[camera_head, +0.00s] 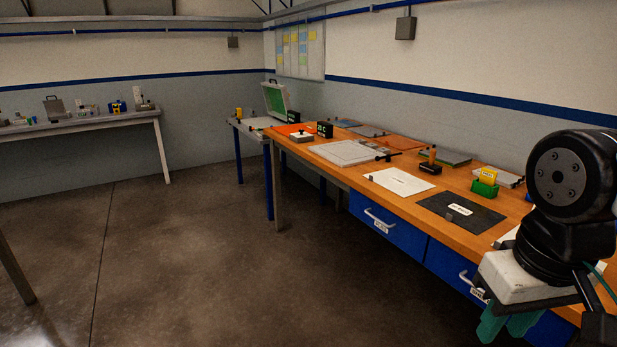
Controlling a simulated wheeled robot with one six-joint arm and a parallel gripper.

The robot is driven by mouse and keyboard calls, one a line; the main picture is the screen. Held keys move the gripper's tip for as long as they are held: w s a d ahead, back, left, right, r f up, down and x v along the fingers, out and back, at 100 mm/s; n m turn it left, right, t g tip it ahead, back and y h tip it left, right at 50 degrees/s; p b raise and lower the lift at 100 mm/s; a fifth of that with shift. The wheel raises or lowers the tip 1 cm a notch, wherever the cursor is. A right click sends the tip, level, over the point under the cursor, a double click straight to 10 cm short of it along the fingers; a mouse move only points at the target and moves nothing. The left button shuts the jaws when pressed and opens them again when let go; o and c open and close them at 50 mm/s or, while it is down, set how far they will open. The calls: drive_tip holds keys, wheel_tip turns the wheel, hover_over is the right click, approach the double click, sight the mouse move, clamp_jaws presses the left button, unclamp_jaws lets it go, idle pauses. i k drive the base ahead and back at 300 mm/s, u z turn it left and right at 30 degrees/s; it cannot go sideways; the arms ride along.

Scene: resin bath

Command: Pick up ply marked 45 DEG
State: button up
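A dark grey sheet (483,218) with a small white label lies flat near the front of the wooden bench; its print is too small to read. A white sheet (403,188) with faint print lies to its left, also unreadable. I cannot tell which sheet is marked 45 DEG. My gripper (507,325) hangs at the lower right, in front of the bench and apart from both sheets. Its teal fingers show below a white housing, partly hidden, and I see nothing held in them. Their opening is unclear.
The wooden bench (327,172) also holds a pale board (345,152), a green holder with a yellow card (486,183), and a small black block with an orange top (430,165). Blue drawers (385,228) sit below its front edge. The floor (180,260) left of it is clear.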

sight(396, 180)
drive_tip(key=u, duration=0.65)
drive_tip(key=i, duration=0.85)
drive_tip(key=u, duration=0.4)
drive_tip(key=i, duration=1.5)
drive_tip(key=z, duration=0.95)
drive_tip(key=i, duration=0.8)
drive_tip(key=z, duration=0.6)
